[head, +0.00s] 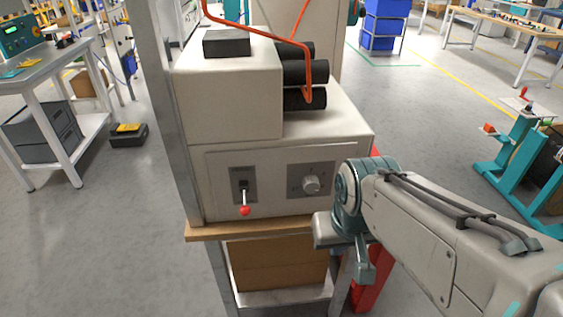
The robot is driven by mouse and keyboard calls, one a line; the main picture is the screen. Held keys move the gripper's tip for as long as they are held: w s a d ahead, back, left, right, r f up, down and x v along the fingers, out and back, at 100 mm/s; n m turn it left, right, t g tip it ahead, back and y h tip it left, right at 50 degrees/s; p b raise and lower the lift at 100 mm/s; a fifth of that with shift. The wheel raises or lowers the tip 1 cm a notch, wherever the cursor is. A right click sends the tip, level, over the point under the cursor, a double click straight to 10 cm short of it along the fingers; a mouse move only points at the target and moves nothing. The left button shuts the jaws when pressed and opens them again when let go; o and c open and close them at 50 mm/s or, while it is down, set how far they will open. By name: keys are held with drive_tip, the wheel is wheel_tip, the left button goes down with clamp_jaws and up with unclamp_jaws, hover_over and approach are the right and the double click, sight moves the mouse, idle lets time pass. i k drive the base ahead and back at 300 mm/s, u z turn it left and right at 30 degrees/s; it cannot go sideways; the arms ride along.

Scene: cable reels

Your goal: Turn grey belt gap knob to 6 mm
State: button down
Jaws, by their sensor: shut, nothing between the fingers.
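The grey belt gap knob (312,184) sits on a darker grey dial plate (297,187) at the right of the machine's (222,165) front panel. Marks surround the knob, but they are too small to read, so its setting cannot be told. My gripper (364,272) hangs at the end of my arm, right of and lower than the knob, in front of the bench's right corner. It is shut and empty, and it appears apart from the knob. The knob is in clear view; the wrist covers the panel's lower right corner.
A lever with a red ball end (244,210) sticks out left of the knob. Black rollers (305,72) and an orange cable (308,65) are above. The machine stands on a wooden-topped bench (240,231). A metal post (168,110) rises at left. A teal stand (505,150) is at right.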

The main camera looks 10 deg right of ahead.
sight(311, 184)
drive_tip(key=z, duration=1.9)
drive_tip(key=k, duration=0.85)
drive_tip(key=u, duration=1.3)
